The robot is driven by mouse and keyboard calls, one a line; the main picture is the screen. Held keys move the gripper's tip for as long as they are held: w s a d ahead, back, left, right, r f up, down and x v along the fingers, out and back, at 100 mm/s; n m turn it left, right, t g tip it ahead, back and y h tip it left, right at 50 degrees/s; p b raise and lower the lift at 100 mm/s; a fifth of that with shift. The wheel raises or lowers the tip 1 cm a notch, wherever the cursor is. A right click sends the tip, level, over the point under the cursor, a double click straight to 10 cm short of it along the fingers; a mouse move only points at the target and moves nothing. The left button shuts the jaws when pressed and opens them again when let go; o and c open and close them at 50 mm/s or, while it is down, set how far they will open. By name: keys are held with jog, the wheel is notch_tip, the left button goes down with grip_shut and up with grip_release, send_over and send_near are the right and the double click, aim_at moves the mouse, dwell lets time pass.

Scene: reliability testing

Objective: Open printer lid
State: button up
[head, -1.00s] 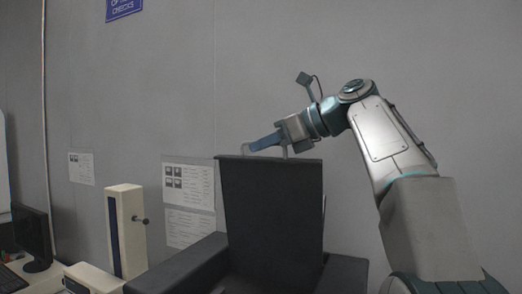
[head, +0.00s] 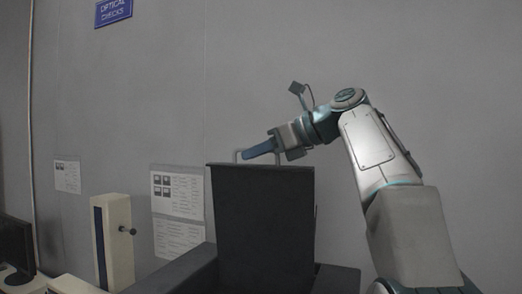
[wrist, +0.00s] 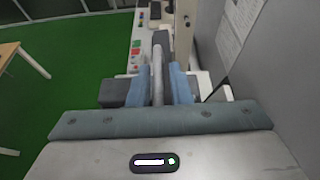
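The printer is a dark grey box (head: 175,270) at the bottom middle of the head view, cut off by the frame edge. Its lid (head: 262,222) is a dark panel standing close to upright. A thin grey handle (head: 237,156) shows on the lid's top edge. The handle's far side is partly hidden.
A cream column with a dark knob (head: 114,240) stands left of the printer, and a monitor (head: 17,245) sits at the far left. A grey wall stands behind. The wrist view shows green floor (wrist: 70,80) and a wooden table (wrist: 30,62) at left.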

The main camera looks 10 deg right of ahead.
notch_tip(320, 180, up, 4)
send_over(309, 168)
jog(key=shift+w+d+r, duration=0.1)
jog(key=shift+w+r, duration=0.05)
jog(key=shift+w, duration=0.05)
